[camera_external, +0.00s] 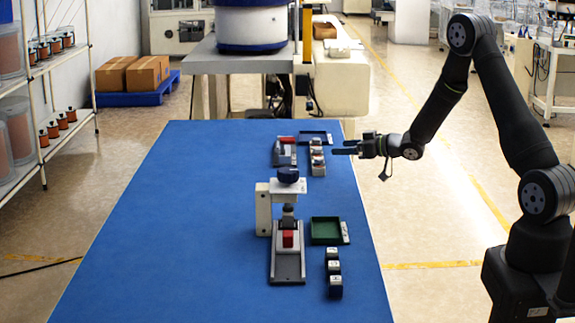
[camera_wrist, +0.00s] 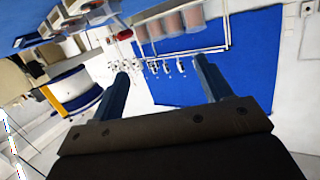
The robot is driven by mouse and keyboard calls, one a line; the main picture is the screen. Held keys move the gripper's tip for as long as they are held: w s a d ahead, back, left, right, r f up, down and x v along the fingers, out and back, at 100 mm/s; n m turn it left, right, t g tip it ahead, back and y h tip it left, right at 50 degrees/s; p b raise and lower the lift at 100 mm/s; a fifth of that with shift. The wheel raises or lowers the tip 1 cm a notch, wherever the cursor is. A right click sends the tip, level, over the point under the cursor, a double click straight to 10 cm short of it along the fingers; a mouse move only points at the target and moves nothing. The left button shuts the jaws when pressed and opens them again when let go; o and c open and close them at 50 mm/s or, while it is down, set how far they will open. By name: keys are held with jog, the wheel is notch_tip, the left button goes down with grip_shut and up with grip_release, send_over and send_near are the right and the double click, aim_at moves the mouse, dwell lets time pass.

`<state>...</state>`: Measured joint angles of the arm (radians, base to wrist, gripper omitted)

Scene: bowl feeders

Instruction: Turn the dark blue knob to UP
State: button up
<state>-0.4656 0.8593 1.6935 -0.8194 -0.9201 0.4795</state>
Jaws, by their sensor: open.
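The dark blue knob (camera_external: 289,174) sits on top of a cream stand (camera_external: 264,208) near the middle of the blue table in the external view. A white plate (camera_external: 290,187) with small markings lies under the knob; its lettering and the knob's setting are too small to read. My gripper (camera_external: 344,147) is open and empty, to the right of the knob and farther back, with its fingers pointing left. In the wrist view, the two fingers of my gripper (camera_wrist: 161,66) are spread apart with nothing between them. I cannot make out the knob in the wrist view.
Another fixture (camera_external: 284,152) and grey blocks (camera_external: 317,160) stand behind. The table's left side (camera_external: 170,230) is clear.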

jog(key=shift+w+d+f+m+t+h, duration=0.2)
jog(key=shift+w+d+m+t+h, duration=0.1)
jog(key=shift+w+d+m+t, duration=0.3)
jog(key=shift+a, duration=0.15)
jog(key=n+g+y, duration=0.3)
jog(key=n+g, duration=0.9)
jog(key=g, duration=0.4)
send_near(278, 176)
jog(key=x, duration=0.9)
jog(key=shift+w, duration=0.1)
jog(key=shift+c, duration=0.3)
jog(key=c, duration=0.9)
